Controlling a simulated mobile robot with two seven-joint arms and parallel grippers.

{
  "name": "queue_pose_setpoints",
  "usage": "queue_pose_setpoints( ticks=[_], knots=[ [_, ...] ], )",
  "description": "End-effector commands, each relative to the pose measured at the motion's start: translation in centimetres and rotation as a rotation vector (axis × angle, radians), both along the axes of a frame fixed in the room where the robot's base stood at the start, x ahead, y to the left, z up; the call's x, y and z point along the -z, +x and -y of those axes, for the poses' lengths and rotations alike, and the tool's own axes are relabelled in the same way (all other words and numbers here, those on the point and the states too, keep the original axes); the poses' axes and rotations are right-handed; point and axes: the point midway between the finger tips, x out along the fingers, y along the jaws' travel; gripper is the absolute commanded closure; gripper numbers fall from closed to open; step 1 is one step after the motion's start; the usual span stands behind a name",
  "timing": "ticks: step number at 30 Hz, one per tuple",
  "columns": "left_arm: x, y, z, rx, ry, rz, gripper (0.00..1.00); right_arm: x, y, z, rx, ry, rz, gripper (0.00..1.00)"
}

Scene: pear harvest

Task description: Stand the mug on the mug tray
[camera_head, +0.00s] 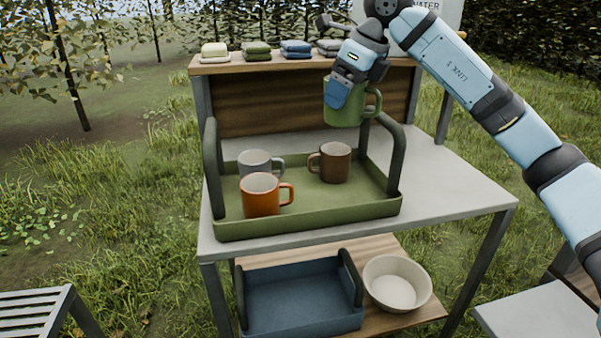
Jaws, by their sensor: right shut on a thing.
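The green mug (345,105) hangs in the air above the back right of the green tray, with its handle to the right. My right gripper (340,90) comes from above and is shut on the mug at its rim; the mug looks upright or nearly so. The green mug tray (310,217) stands on the grey table and has a dark arched handle at each end. In it stand an orange mug (260,196), a grey mug (255,161) and a brown mug (335,163). The tray's right front floor is bare. My left gripper is not in view.
Folded cloths (256,50) lie on a raised wooden shelf behind the tray. A blue tray (300,297) and a white bowl (397,284) are on the lower shelf. The table top (455,185) is clear to the right of the tray.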

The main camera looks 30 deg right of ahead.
Motion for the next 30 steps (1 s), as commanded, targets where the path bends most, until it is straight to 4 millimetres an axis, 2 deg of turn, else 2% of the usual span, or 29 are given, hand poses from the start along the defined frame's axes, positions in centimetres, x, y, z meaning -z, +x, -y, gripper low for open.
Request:
queue_pose_setpoints(
  ticks=[5, 18, 21, 25, 30],
  knots=[
    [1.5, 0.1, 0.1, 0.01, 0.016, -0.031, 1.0, 2.5, -0.1, 0.1, 0.019, 0.001, -0.003, 0.56],
    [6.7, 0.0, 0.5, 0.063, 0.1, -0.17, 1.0, 12.2, -0.1, 0.1, 0.016, 0.0, -0.002, 0.56],
    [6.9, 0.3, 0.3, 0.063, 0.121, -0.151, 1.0, 13.8, -0.1, 0.1, 0.016, 0.0, -0.002, 0.56],
    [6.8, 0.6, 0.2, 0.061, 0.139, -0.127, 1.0, 15.1, -0.1, 0.1, 0.016, 0.0, -0.001, 0.56],
    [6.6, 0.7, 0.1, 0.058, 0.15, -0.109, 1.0, 15.6, -0.1, 0.1, 0.015, 0.001, 0.0, 0.56]
  ],
)
